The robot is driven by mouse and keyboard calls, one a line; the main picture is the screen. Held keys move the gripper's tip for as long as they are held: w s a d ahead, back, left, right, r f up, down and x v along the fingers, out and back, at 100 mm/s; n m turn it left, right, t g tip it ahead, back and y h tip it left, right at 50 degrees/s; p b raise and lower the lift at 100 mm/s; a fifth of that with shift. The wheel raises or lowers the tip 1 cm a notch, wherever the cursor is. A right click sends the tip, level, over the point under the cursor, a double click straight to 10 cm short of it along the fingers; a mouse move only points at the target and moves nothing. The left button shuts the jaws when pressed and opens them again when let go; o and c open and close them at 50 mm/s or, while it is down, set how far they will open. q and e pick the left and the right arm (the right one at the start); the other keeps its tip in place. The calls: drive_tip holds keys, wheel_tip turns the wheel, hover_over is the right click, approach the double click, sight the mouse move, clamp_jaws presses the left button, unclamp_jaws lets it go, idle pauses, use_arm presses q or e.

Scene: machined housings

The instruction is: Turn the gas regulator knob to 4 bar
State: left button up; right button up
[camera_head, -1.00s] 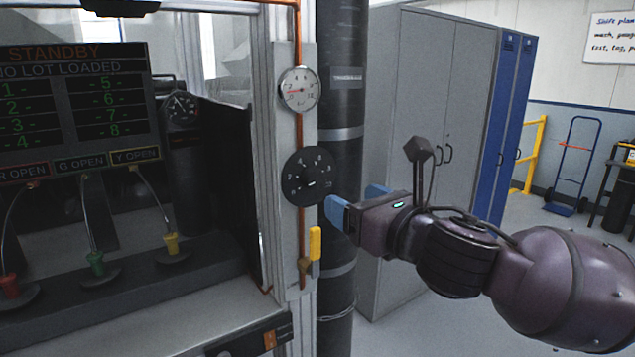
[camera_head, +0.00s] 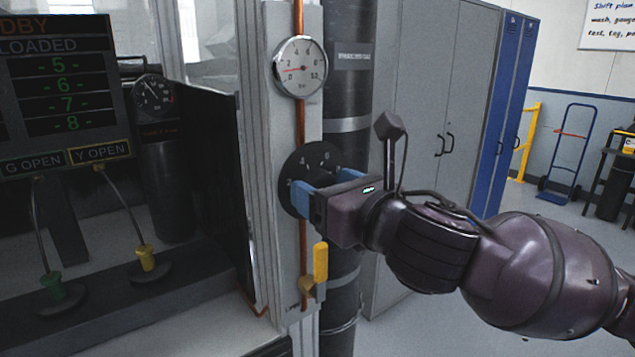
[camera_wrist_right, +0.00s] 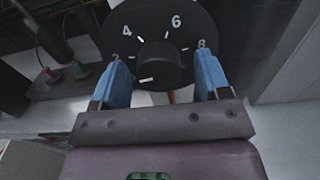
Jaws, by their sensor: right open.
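The gas regulator dial (camera_head: 292,165) is a black disc with white numbers on a grey panel. Its round black knob (camera_wrist_right: 158,62) shows in the right wrist view, below the 4 and 6; a white mark is on its lower left. My right gripper (camera_head: 318,190) is at the dial, its blue fingers open. In the right wrist view the fingers (camera_wrist_right: 162,80) stand either side of the knob, with gaps visible. Above the dial, the round gauge (camera_head: 300,67) has a red needle pointing left, near 2 or below. My left gripper is not in view.
A yellow-handled valve (camera_head: 320,262) sits on the copper pipe just below the dial. A dark vertical pipe (camera_head: 347,100) stands behind the panel. At left are a display (camera_head: 75,95) and green and yellow fittings. Grey lockers (camera_head: 425,80) stand behind my right arm.

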drive_tip(key=shift+w+a, duration=0.1)
drive_tip(key=shift+w, duration=0.1)
drive_tip(key=shift+s, duration=0.1)
drive_tip(key=c, duration=0.9)
drive_tip(key=m+p, duration=0.4)
drive_tip(key=m, duration=0.4)
drive_tip(key=shift+r, duration=0.1)
drive_tip(key=shift+c, duration=0.2)
drive_tip(key=m+p, duration=0.1)
drive_tip(key=m, duration=0.2)
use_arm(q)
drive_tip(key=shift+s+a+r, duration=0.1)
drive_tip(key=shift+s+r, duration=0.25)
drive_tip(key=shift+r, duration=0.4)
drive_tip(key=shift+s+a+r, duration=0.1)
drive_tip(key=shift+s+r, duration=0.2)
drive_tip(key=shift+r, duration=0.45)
use_arm(e)
drive_tip(key=shift+m, duration=1.8)
